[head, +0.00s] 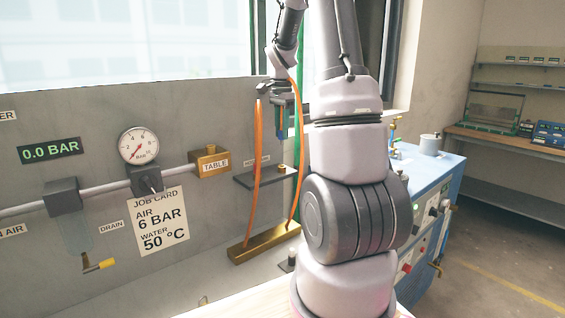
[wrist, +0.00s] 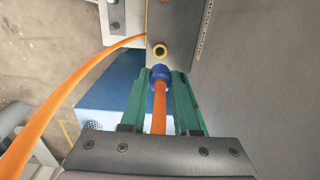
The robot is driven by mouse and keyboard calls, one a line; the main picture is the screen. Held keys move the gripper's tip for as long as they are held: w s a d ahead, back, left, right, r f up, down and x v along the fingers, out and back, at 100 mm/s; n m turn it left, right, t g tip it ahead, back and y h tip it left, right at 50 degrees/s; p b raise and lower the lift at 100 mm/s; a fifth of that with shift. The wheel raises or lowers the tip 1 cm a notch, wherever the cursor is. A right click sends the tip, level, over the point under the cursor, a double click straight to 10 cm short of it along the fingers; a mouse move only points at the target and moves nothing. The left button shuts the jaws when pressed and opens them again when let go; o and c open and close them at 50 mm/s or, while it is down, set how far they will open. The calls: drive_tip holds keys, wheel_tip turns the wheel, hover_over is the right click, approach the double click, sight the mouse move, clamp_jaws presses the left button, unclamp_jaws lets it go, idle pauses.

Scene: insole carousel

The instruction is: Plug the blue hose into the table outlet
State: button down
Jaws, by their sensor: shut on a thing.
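My gripper (head: 282,125) is raised in front of the grey panel, above the dark holder shelf and right of the table outlet (head: 210,162), a brass block labelled TABLE. In the wrist view my gripper's green fingers (wrist: 160,80) are shut on the blue hose (wrist: 159,105), an orange tube with a blue collar at its end. The collar sticks out slightly past the fingertips. I cannot tell whether collar and ring touch. The outlet's opening is not clear in the head view.
Orange hoses (head: 256,150) rise from a brass manifold (head: 265,243) and loop near my gripper. The dark shelf (head: 250,180) carries a small brass fitting (head: 281,170). A gauge (head: 138,145) and a grey pipe lie left of the outlet. A blue cabinet (head: 430,175) stands right.

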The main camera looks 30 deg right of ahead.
drive_tip(key=shift+r, duration=1.85)
